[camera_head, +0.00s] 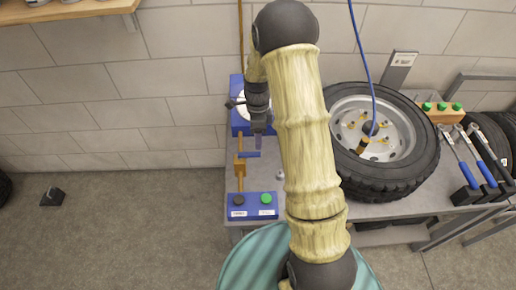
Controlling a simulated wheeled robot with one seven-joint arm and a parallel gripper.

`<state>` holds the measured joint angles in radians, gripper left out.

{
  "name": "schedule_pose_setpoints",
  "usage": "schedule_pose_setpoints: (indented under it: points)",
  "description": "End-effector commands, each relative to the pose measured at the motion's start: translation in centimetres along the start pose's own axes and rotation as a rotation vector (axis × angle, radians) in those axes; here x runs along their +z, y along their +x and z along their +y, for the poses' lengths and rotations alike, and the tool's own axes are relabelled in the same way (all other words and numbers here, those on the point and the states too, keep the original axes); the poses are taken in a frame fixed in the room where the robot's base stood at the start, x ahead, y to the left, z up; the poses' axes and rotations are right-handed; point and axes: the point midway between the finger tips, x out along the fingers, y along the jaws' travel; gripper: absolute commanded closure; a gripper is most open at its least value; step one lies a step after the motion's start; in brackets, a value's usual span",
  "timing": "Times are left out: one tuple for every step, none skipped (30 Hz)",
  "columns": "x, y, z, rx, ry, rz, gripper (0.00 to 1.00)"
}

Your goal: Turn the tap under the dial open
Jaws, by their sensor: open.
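A dial (240,115) with a white face is fixed on a blue panel (237,84) against the wall, and my wrist partly covers it. Below the dial stands a brass pipe (240,182) with a tap, whose blue handle (248,155) points to the right, across the pipe. My gripper (259,132) points down in front of the panel, just above and right of the handle. It is open, and nothing shows between its fingers. I cannot tell whether a finger touches the handle.
A blue box (252,206) with a dark and a green button sits at the bench's front left. A tyre on a rim (418,145) lies on the right. Blue-handled tools (484,150) stand beyond it. My arm crosses the bench's middle.

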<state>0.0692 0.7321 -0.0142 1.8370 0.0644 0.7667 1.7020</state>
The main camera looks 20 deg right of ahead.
Motion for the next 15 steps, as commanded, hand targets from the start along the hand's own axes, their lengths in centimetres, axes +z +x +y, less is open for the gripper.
schedule_pose_setpoints:
  points:
    - [0.0,1.0,0.1,0.005,0.0,0.0,0.59]
    - [0.0,1.5,0.1,0.006,0.0,0.001,0.59]
    - [0.0,2.2,0.1,0.005,-0.001,0.0,0.59]
    - [0.0,2.7,0.1,0.005,-0.001,0.0,0.59]
    - [0.0,3.2,0.1,0.005,-0.001,0.0,0.59]
    - [0.0,3.8,0.1,0.004,-0.001,0.0,0.59]
    - [0.0,4.1,0.1,0.004,-0.001,0.0,0.59]
    - [0.0,4.5,0.1,0.003,-0.001,0.0,0.59]
    - [0.0,4.9,0.1,0.003,-0.001,0.0,0.59]
    - [0.0,5.1,0.1,0.003,-0.001,0.0,0.59]
    - [0.0,5.3,0.1,0.002,-0.001,0.0,0.59]
    - [0.0,5.4,0.0,0.001,-0.001,0.0,0.59]
    - [0.0,5.5,0.0,0.0,-0.001,0.0,0.59]
    - [0.0,5.6,0.0,0.0,-0.001,0.0,0.59]
    - [0.0,5.6,0.0,0.0,-0.001,0.0,0.59]
